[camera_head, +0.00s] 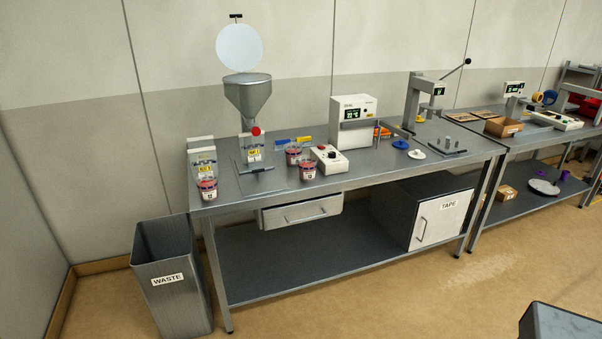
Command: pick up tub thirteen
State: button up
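Several small tubs with red contents and white labels stand on the steel bench (385,165). One tub (208,189) is at the front left edge. A second tub (293,154) and a third tub (307,170) stand close together right of the hopper. The numbers on their labels are too small to read surely, so I cannot tell which is tub thirteen. My gripper is not in view.
A steel hopper (247,95) stands over the bench's left part. A white control box (329,159) sits close right of the tubs, with a white sealing machine (353,122) behind. A waste bin (172,280) stands on the floor at left. The floor in front is mostly clear.

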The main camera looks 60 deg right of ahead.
aim_at(307, 164)
jog(key=z, duration=0.15)
jog(key=i, duration=0.9)
jog(key=u, duration=0.05)
